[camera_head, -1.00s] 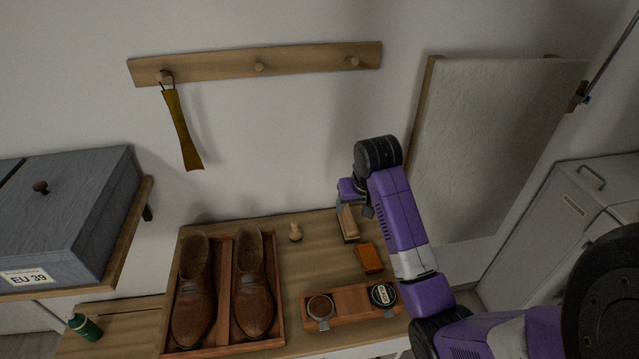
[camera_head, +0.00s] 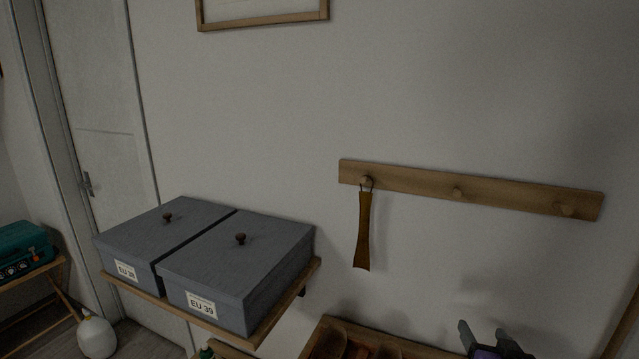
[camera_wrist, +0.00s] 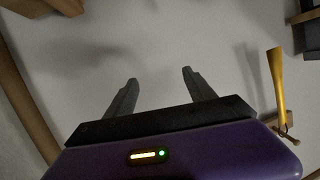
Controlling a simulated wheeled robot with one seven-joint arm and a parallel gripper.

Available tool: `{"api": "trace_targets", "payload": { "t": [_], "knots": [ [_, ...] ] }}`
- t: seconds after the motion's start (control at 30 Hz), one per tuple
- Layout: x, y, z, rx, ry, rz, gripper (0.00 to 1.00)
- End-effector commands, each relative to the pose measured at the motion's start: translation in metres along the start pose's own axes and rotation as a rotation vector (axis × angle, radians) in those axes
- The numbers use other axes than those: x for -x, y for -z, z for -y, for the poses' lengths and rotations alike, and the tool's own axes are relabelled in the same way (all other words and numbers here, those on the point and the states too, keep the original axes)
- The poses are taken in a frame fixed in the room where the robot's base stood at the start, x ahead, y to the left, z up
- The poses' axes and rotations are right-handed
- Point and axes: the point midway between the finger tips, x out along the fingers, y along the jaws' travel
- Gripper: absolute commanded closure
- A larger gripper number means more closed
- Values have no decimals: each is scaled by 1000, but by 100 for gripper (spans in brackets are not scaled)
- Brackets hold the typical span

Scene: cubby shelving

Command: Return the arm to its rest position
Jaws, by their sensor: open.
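My gripper (camera_head: 489,340) shows at the bottom right edge of the head view, in front of the wall, with its two dark fingers pointing up. In the wrist view my gripper (camera_wrist: 158,82) is open, with nothing between its fingers and pale wall beyond them. The rest of my arm lies outside the head view.
A peg rail (camera_head: 470,191) with a hanging shoehorn (camera_head: 363,228) is on the wall; the shoehorn (camera_wrist: 276,84) is right of my fingers in the wrist view. Two grey boxes (camera_head: 165,240) (camera_head: 240,275) stand on a wall shelf (camera_head: 290,298). A wooden tray (camera_head: 400,347) shows below.

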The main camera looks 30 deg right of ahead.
Motion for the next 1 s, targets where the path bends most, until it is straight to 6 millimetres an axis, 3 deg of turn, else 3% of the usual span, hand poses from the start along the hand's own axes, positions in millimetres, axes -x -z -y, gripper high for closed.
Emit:
{"api": "trace_targets", "payload": {
  "t": [0.03, 0.2, 0.4, 0.7, 1.0],
  "knots": [
    [16, -14, 16, -2, 26, -28, 37],
    [72, -38, 54, 2, 95, -132, 37],
    [148, -64, 82, 24, 177, -209, 37],
    [263, -97, 97, 99, 328, -232, 37],
    [354, -140, 85, 227, 513, -88, 37]
  ]
}}
